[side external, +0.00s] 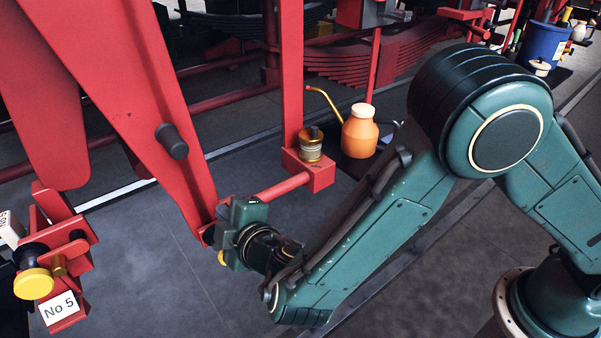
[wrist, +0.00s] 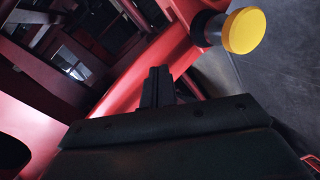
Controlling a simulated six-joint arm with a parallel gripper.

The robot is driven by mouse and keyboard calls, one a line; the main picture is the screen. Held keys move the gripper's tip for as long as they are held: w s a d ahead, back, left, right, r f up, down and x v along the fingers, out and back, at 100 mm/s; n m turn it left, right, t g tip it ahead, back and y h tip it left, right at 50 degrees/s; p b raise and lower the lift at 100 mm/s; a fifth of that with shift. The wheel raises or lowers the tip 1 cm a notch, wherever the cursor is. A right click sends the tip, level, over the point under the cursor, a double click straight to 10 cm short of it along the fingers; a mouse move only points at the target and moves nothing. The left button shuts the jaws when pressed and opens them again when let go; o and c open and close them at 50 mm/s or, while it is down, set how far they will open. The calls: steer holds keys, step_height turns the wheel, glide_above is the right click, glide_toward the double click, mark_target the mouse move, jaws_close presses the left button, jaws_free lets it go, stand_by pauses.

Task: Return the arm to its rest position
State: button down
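My gripper (side external: 232,232) is at the end of my green arm, beside the lower end of a slanted red frame beam (side external: 150,95) in the side view. I cannot tell from there whether it touches the beam. In the wrist view, the dark fingers of my gripper (wrist: 158,86) stand close together, with nothing visible between them. A black knob with a yellow cap (wrist: 243,30) is to the right of the fingers in the wrist view. A bit of yellow (side external: 221,257) shows beside my gripper in the side view.
An orange oil can (side external: 360,133) and a brass-and-black cup (side external: 311,146) stand near a red post, behind my forearm. A red rod (side external: 275,190) runs close to my gripper. A "No 5" tag (side external: 60,308) and yellow knob (side external: 33,283) are at lower left. Grey floor (side external: 150,270) lies open between.

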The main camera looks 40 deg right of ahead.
steer(key=shift+f, duration=0.1)
steer(key=c, duration=1.5)
jaws_free()
steer(key=shift+d, duration=0.1)
steer(key=shift+d, duration=0.1)
